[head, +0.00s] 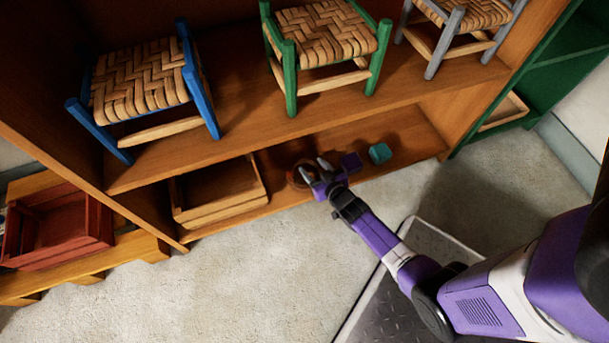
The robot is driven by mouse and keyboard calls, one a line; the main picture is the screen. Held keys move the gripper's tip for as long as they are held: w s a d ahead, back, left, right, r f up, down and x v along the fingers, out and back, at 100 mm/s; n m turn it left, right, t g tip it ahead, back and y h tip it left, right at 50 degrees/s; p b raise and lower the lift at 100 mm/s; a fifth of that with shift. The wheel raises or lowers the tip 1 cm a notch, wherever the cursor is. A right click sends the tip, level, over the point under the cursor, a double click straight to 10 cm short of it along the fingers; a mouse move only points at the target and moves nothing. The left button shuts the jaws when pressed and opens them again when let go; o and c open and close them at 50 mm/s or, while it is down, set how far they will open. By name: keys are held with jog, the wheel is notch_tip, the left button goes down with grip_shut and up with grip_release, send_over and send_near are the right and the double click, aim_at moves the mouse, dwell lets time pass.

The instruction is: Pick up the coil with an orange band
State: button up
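A coil with an orange-red edge (293,180) lies on the bottom shelf of the wooden unit, in the shadow under the middle shelf. My gripper (315,169) reaches in from the right, at the coil's right side. Its two grey fingers are spread apart, with the left finger over or right beside the coil. The fingers hide part of the coil, and I cannot tell whether they touch it. Nothing shows held between them.
A purple item (352,162) and a teal item (380,153) lie right of my gripper on the bottom shelf (410,143). A wooden tray (222,209) stands to the left. Small woven chairs (325,35) stand on the shelf above. The pale floor (230,285) in front is clear.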

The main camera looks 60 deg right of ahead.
grip_shut()
jog(key=shift+r, duration=0.1)
